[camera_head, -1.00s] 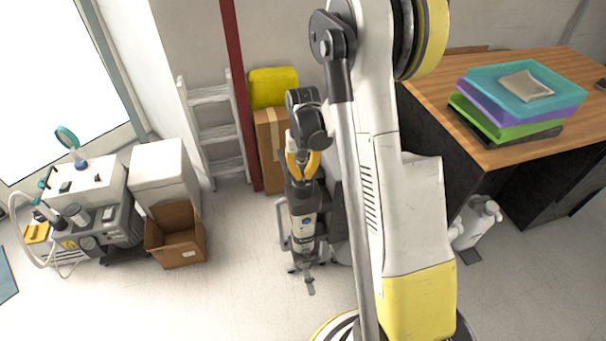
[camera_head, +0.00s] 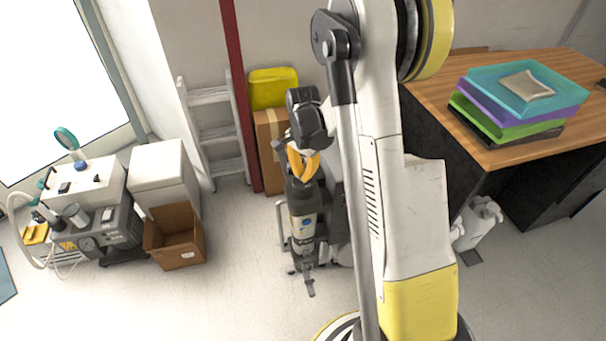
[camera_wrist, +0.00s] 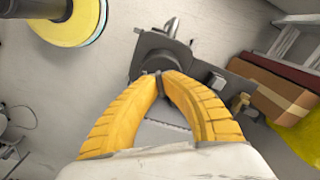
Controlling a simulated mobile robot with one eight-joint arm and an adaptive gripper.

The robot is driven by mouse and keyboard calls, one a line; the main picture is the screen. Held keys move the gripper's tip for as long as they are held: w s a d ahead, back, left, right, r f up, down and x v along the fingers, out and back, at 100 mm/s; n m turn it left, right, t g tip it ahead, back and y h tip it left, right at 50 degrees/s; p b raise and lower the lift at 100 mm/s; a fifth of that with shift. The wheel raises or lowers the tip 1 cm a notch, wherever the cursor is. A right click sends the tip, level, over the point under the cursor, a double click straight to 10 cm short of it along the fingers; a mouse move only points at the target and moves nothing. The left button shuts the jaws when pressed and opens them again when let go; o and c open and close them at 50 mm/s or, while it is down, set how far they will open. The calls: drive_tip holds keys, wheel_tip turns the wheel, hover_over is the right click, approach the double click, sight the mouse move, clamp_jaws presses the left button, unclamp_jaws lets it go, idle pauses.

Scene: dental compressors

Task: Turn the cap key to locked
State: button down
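My gripper (camera_wrist: 159,76) has two curved yellow fingers, with their tips brought together in the wrist view. The tips are at the near edge of a dark round cap (camera_wrist: 158,50) on the machine below. I cannot tell whether a thin key is between them. A grey metal handle or fitting (camera_wrist: 172,28) sticks out beyond the cap. In the head view, my gripper (camera_head: 301,178) points down over the top of a dark upright compressor unit (camera_head: 303,225). The key and its lock marking cannot be made out.
A cardboard box (camera_head: 270,150) with a yellow bundle (camera_head: 272,87) stands behind the unit. A ladder (camera_head: 213,130) leans at the wall. A wooden desk (camera_head: 500,150) is at right. An open carton (camera_head: 174,238) and another machine (camera_head: 95,225) are at left. The front floor is clear.

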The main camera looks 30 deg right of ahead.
drive_tip(key=shift+m, duration=1.1)
drive_tip(key=c, duration=1.6)
unclamp_jaws()
drive_tip(key=shift+o, duration=0.2)
wheel_tip(320, 180, up, 12)
